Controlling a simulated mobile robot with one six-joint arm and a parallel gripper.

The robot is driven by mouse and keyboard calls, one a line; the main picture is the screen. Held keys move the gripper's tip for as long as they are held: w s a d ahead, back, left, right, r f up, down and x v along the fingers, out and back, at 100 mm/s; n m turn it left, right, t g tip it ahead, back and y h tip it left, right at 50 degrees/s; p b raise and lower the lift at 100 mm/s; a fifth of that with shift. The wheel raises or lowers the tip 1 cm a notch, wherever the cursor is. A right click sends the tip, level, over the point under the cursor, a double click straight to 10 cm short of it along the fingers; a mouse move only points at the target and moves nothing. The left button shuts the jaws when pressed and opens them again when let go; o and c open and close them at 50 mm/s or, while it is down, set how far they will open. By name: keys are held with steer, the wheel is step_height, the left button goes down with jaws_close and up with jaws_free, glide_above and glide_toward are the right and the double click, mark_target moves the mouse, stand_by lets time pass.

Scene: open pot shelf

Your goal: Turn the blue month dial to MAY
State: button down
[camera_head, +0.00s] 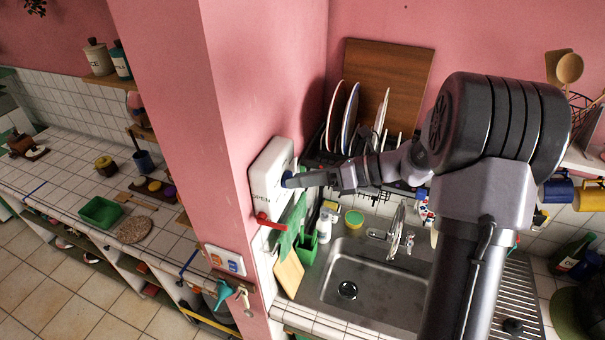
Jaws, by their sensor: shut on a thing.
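A white box (266,180) is mounted on the side of the pink pillar. A small blue dial (288,178) shows at its right face, mostly hidden by my gripper. My gripper (292,180) reaches in from the right and its fingertips are shut on the blue dial. The month marks and the dial's pointer cannot be made out from here.
A red lever (266,221) sticks out below the box, with green cloth (288,240) hanging beside it. A dish rack with plates (340,115) stands behind my gripper. The sink (350,280) lies below. The tiled counter (60,185) is left of the pillar.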

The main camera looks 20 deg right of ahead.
stand_by(0.4)
steer(key=c, duration=0.9)
jaws_free()
steer(key=shift+d, duration=0.1)
steer(key=b+v, duration=0.2)
steer(key=v, duration=1.5)
steer(key=shift+d, duration=0.25)
steer(key=shift+w, duration=0.1)
